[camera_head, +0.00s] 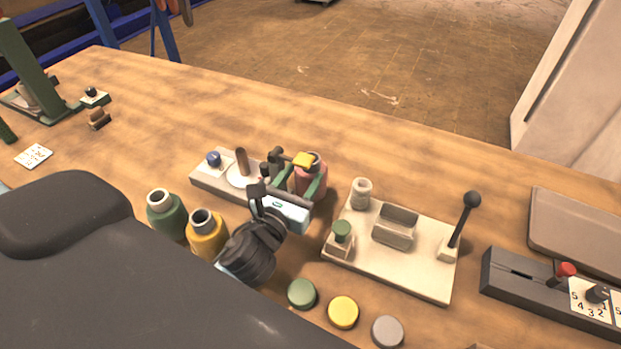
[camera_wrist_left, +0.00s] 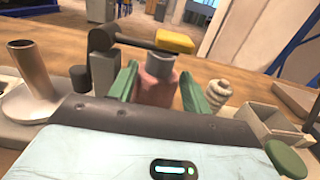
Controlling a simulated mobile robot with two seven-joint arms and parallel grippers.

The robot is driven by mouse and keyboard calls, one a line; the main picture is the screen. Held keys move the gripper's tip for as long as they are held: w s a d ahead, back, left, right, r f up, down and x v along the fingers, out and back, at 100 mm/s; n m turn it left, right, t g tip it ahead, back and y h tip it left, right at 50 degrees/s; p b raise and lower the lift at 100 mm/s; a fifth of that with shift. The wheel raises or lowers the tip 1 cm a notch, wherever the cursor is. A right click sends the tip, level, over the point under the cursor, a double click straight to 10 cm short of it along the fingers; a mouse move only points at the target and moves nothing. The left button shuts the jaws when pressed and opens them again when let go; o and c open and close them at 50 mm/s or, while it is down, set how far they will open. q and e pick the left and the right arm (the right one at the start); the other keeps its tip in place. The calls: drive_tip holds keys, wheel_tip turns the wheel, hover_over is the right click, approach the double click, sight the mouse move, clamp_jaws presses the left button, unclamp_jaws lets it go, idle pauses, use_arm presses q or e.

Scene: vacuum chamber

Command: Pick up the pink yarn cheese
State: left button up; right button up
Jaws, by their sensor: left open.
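The pink yarn cheese (camera_head: 304,181), a pink body with a greyish tube at its top, stands upright at the grey-white winder stand near the middle of the table. My left gripper (camera_head: 299,187) is open, with its green fingers on either side of it. In the left wrist view the pink yarn cheese (camera_wrist_left: 158,80) shows between the two fingertips of the left gripper (camera_wrist_left: 158,88). Its lower part is hidden behind the gripper's dark front edge. I cannot tell whether the fingers touch it. My right gripper is not in view.
A yellow-tipped arm (camera_head: 303,159) reaches over the pink yarn cheese. Green (camera_head: 164,215) and yellow (camera_head: 207,235) bobbins stand to its left. A cream base (camera_head: 410,268) with a black-knobbed lever (camera_head: 471,200) lies to the right. Green, yellow and grey discs lie in front. The table behind is clear.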

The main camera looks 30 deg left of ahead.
use_arm(q)
drive_tip(key=w, duration=0.3)
drive_tip(key=shift+w+a, duration=0.1)
drive_tip(key=shift+w, duration=0.2)
clamp_jaws()
